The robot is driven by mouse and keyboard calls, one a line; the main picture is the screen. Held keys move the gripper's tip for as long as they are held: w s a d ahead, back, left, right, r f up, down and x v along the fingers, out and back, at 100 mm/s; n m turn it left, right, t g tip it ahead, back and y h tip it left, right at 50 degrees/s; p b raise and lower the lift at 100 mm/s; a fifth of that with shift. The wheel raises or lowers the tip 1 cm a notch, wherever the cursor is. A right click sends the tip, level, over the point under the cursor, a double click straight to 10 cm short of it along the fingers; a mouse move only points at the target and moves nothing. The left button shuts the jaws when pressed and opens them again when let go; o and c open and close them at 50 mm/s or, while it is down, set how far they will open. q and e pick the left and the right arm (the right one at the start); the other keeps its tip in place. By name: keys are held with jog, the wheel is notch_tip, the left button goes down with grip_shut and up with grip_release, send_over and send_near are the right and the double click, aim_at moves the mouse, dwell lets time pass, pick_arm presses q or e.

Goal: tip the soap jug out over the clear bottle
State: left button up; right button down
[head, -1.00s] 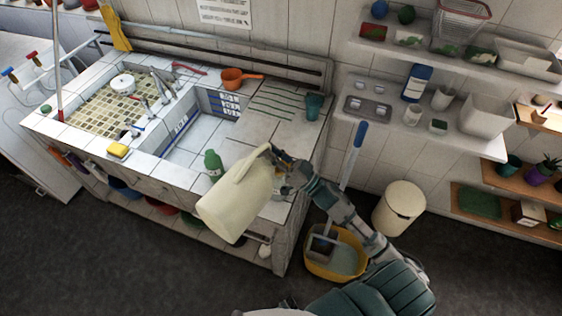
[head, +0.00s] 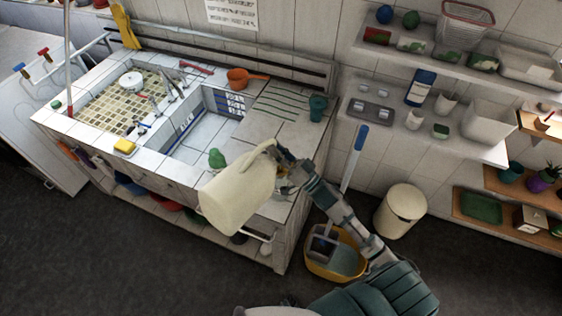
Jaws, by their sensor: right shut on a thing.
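The cream soap jug (head: 236,198) is tilted in the air in front of the counter's front edge. Its handle side is toward the upper right. My right gripper (head: 279,156) is shut on the jug near its handle, with the arm coming in from the lower right. A green bottle (head: 216,158) stands on the counter just behind the jug, its lower part hidden by it. I cannot make out a clear bottle; the jug and my right gripper cover part of the counter. My left gripper is not in view.
A yellow mop bucket (head: 336,262) and a cream bin (head: 400,210) stand on the floor at right. Shelves line the wall.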

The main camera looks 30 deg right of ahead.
jog(key=shift+w+d+r+m+t+h+p, duration=0.25)
jog(key=shift+m+t+h+p, duration=0.2)
jog(key=shift+m, duration=0.25)
dwell(5.0)
jog(key=shift+s+f, duration=0.1)
jog(key=shift+s, duration=0.05)
